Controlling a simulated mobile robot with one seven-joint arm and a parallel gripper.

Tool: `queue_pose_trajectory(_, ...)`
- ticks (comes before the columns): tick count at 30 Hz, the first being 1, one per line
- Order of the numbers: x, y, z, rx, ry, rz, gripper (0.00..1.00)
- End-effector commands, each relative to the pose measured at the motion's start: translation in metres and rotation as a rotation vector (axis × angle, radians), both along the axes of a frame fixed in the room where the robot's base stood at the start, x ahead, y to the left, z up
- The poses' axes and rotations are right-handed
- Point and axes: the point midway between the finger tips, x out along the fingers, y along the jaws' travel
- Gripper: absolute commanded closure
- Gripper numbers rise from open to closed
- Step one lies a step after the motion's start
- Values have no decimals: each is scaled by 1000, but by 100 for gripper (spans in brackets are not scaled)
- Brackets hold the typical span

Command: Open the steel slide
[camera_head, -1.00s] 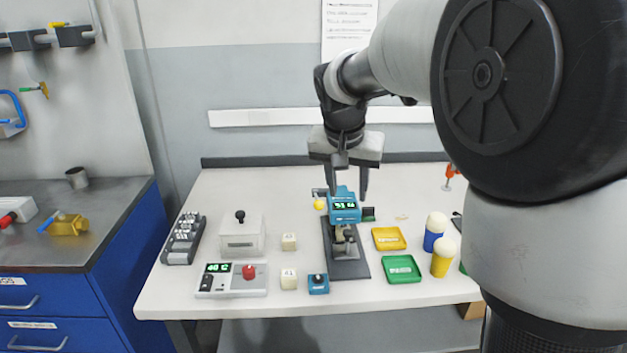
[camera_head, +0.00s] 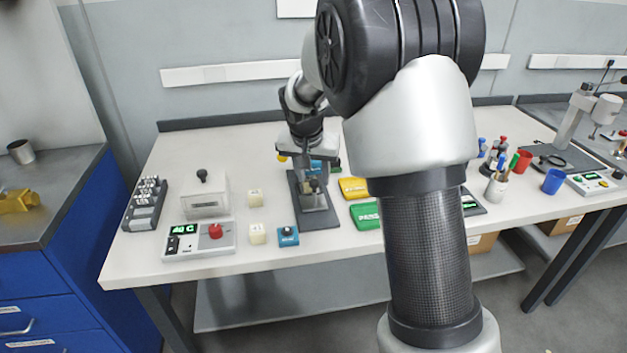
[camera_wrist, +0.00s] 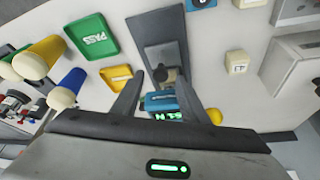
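A dark grey baseplate (camera_head: 318,222) on the white bench carries a metal block (camera_head: 313,202) that looks like the steel slide, with a dark knob on it. A blue unit with a lit display (camera_wrist: 160,103) stands behind the block. In the wrist view the baseplate (camera_wrist: 165,22) runs away between my fingers, with the slide block (camera_wrist: 163,54) and dark knob (camera_wrist: 161,75) on it. My gripper (camera_wrist: 159,78) is open over the fixture, its fingers on either side of the blue unit and knob. I cannot tell whether they touch anything. My gripper partly hides the blue unit in the head view.
Yellow (camera_head: 353,188) and green (camera_head: 366,215) trays lie close on the right.

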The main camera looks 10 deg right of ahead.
Motion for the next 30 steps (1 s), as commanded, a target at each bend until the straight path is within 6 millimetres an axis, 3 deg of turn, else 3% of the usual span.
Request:
queue_pose_trajectory(4, 5, -2, -13, 0, 0, 0, 60)
queue_pose_trajectory(14, 6, -2, -16, 0, -1, 0, 60)
queue_pose_trajectory(22, 6, -2, -16, 0, -1, 1, 100)
queue_pose_trajectory(30, 1, -2, -17, 0, 0, 1, 100)
